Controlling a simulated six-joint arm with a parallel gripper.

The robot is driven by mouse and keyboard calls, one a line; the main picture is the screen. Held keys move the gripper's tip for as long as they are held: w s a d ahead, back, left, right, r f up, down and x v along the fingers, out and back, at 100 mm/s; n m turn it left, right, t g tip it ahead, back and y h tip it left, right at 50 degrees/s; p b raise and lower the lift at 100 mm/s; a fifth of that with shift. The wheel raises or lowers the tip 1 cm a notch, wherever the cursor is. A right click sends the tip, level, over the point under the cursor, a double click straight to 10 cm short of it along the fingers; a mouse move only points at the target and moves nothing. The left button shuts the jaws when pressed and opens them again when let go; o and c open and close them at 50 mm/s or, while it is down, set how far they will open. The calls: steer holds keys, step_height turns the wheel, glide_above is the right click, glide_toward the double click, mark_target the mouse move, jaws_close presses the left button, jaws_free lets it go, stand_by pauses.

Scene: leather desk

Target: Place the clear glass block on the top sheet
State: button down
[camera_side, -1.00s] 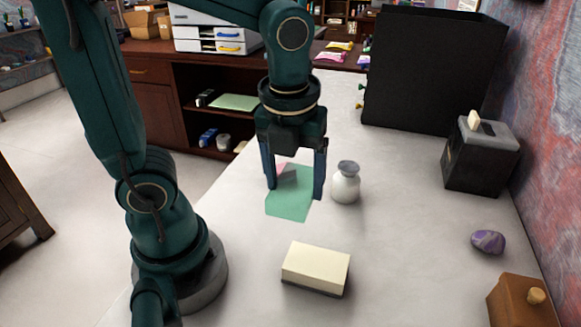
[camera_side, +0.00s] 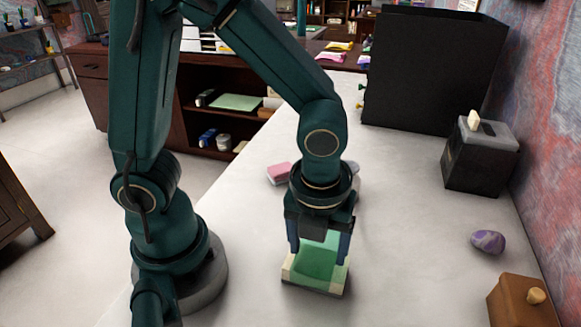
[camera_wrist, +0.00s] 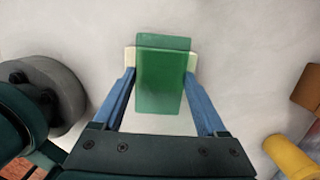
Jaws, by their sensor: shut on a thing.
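The clear glass block, greenish and see-through (camera_side: 318,262), is between the two blue fingers of my gripper (camera_side: 318,254). My gripper is shut on it. In the wrist view the block (camera_wrist: 160,85) lies across the stack (camera_wrist: 131,58), whose cream ends show on both sides. The block's long side runs across the stack and reaches past its edges.
A pink-and-white eraser-like block (camera_side: 280,173) lies behind my gripper, and a white jar (camera_side: 353,168) is mostly hidden by my arm. A purple stone (camera_side: 488,241), a brown box (camera_side: 520,303) and a black sharpener-like box (camera_side: 480,155) stand right. The desk between is clear.

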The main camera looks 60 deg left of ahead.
mark_target(316, 259)
steer(key=shift+f, duration=0.1)
jaws_free()
step_height(316, 259, up, 11)
steer(key=s+d, duration=0.1)
steer(key=s+a+n+t, duration=0.1)
steer(key=a+n+t, duration=0.1)
steer(key=n, duration=1.1)
steer(key=s+a+n+t+h, duration=0.1)
steer(key=a+n, duration=0.3)
steer(key=n, duration=1)
steer(key=shift+s+a+t, duration=0.35)
steer(key=shift+a+t, duration=0.05)
steer(key=shift+t, duration=0.3)
